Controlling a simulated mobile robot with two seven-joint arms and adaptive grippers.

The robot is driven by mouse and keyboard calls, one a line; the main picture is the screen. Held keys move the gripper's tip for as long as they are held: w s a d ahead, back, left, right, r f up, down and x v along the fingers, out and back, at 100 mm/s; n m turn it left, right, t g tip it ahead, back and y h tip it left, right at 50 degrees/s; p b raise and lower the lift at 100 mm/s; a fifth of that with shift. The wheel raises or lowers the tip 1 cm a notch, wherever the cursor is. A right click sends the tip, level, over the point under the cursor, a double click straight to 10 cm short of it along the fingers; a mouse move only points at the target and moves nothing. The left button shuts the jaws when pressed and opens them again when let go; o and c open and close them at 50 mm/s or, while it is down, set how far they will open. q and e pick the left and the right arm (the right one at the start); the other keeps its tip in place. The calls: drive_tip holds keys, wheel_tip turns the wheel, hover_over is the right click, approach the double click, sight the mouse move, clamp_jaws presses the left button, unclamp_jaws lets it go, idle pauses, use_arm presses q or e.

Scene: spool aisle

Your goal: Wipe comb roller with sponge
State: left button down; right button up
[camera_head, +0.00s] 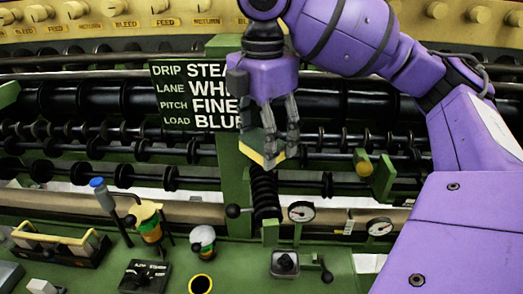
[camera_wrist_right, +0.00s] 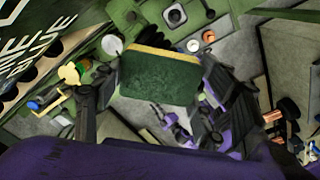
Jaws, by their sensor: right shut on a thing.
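My right gripper (camera_head: 280,157) hangs down in front of the machine's upright, shut on a sponge (camera_head: 257,147). The sponge is dark green with a yellow layer; in the right wrist view it (camera_wrist_right: 160,80) sits between the fingers, yellow edge away from the palm. Black rollers with spaced discs (camera_head: 120,176) run across the machine behind the gripper. I cannot tell which of them is the comb roller. A ribbed black coil (camera_head: 264,190) stands just below the sponge. Whether the sponge touches anything is unclear. My left gripper is not in view.
A sign (camera_head: 195,95) hangs left of the gripper. A tray (camera_head: 58,244) is at left.

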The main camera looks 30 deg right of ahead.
drive_tip(key=shift+w+d+r, duration=0.1)
drive_tip(key=shift+w+r, duration=0.1)
drive_tip(key=shift+r, duration=0.35)
drive_tip(key=shift+w+r, duration=0.15)
drive_tip(key=shift+r, duration=0.4)
drive_tip(key=shift+s+r, duration=0.35)
drive_tip(key=shift+r, duration=0.3)
drive_tip(key=shift+w+f, duration=0.1)
drive_tip(key=shift+w, duration=0.05)
drive_tip(key=shift+w, duration=0.1)
